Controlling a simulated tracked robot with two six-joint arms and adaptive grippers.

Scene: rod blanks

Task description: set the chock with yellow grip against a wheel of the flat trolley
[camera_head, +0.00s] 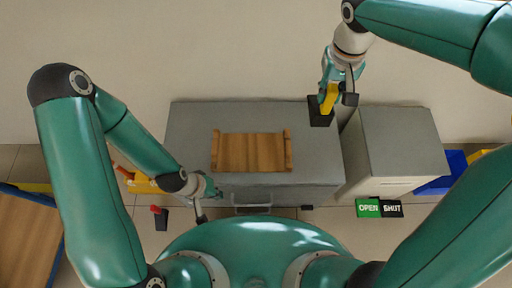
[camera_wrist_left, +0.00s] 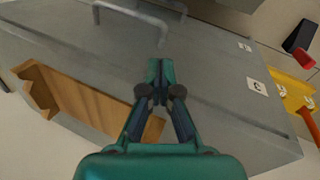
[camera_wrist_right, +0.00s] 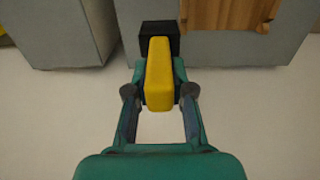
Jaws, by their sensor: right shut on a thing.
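The chock is a black block with a yellow grip (camera_head: 328,98). My right gripper (camera_head: 336,92) is shut on the yellow grip, near the far right corner of the grey cabinet; the grip (camera_wrist_right: 158,75) and black block (camera_wrist_right: 159,35) also show in the right wrist view. Whether the block touches the cabinet is unclear. My left gripper (camera_head: 208,207) is at the cabinet's front left; in the left wrist view its fingertips (camera_wrist_left: 160,68) meet with nothing between them. A brown deck with a blue edge (camera_head: 25,232), apparently the flat trolley, is cut off at lower left. No wheels are visible.
A wooden rack (camera_head: 252,152) sits on the grey cabinet (camera_head: 190,125). A second grey cabinet (camera_head: 395,145) stands to its right. A chock with a red grip (camera_head: 160,218) is on the floor at left, near yellow things (camera_head: 145,184). OPEN and SHUT labels (camera_head: 379,208) and a blue bin (camera_head: 445,172) are at right.

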